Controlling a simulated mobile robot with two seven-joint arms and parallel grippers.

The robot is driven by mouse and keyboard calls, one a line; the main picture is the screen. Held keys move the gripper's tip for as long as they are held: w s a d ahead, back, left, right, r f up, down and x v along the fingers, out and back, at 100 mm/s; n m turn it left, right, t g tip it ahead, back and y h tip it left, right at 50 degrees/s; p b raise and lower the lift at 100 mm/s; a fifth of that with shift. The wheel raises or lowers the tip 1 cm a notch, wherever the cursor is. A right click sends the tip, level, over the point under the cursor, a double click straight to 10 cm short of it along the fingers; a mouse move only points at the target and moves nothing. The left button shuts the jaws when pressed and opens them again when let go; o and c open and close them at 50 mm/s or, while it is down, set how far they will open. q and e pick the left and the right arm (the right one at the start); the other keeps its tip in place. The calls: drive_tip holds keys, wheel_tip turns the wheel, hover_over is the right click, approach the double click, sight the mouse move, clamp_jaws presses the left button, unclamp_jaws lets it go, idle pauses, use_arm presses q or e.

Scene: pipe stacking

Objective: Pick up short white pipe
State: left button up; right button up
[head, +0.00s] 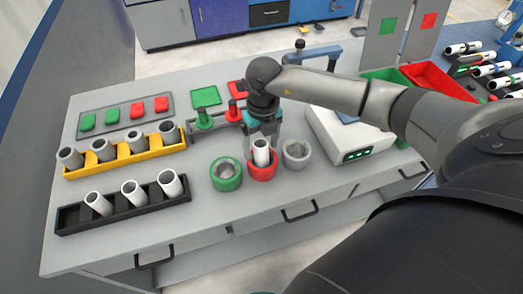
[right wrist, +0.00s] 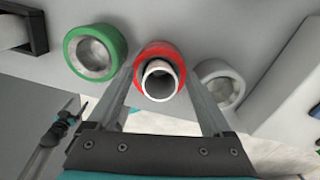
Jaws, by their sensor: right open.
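A white pipe (head: 261,152) stands upright in the red ring-shaped holder (head: 262,172), its open end up. In the right wrist view the pipe (right wrist: 159,80) shows from above inside the red holder (right wrist: 160,50). My right gripper (head: 262,138) is over this pipe, open, pointing down. Its fingers (right wrist: 160,72) show on either side of the pipe's top, and I cannot tell whether they touch it. Three more white pipes (head: 133,192) stand tilted in the black rack (head: 125,212) at the left front. My left gripper is not in view.
A green holder (head: 226,174) and a grey holder (head: 296,155) flank the red one. A yellow rack (head: 125,158) with several greyish pipes stands behind the black rack. A white device (head: 350,135) is close on the right. The front strip of table is clear.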

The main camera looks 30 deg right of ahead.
clamp_jaws()
idle(0.6)
drive_tip(key=shift+r, duration=0.15)
